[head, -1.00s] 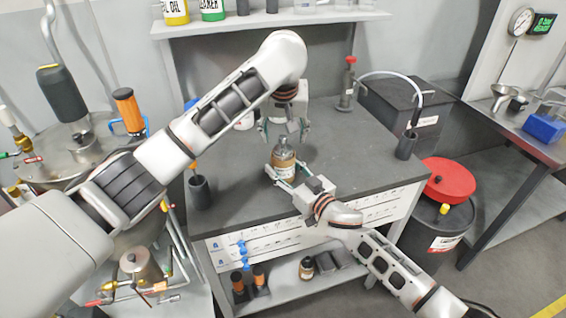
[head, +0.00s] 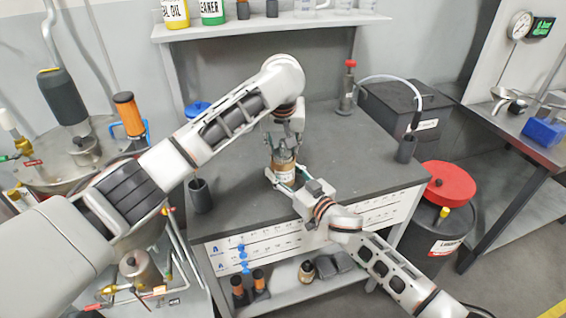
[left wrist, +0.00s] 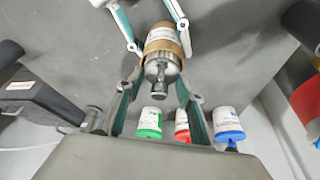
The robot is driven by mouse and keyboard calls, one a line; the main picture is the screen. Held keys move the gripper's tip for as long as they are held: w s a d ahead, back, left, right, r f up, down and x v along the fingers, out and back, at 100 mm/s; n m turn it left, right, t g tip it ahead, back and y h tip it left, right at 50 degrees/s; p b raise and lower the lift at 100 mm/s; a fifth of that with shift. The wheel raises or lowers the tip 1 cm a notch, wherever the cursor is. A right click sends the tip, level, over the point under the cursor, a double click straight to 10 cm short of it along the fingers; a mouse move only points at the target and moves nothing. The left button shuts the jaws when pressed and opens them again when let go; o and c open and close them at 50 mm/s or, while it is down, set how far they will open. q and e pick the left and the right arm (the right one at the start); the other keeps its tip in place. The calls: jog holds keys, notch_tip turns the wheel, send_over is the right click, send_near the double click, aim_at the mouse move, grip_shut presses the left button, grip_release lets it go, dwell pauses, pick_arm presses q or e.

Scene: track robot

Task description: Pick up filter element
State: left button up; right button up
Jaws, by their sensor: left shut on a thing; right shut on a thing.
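A brown bottle-like cylinder with a white label and a narrowing grey top (head: 284,170) stands upright above the dark bench top; it also shows in the left wrist view (left wrist: 162,42). My left gripper (head: 283,148) comes down from above and is shut on its grey top end. My right gripper (head: 285,184) is shut on its lower brown body from the front right. In the left wrist view the right gripper's fingers lie on both sides of the labelled band. Orange-and-black filter-like cylinders (head: 258,281) stand on the lower shelf. Whether the held cylinder touches the bench is unclear.
The dark bench top (head: 340,150) is mostly clear. A black cup (head: 200,195) stands at its left front, another (head: 406,148) at its right. A red-topped pump (head: 347,90) stands behind. A red-lidded black drum (head: 446,182) stands to the right.

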pick_arm(q)
notch_tip(320, 180, up, 18)
dwell(0.6)
pick_arm(e)
jog(key=o, duration=1.3)
jog(key=shift+s+d, duration=0.1)
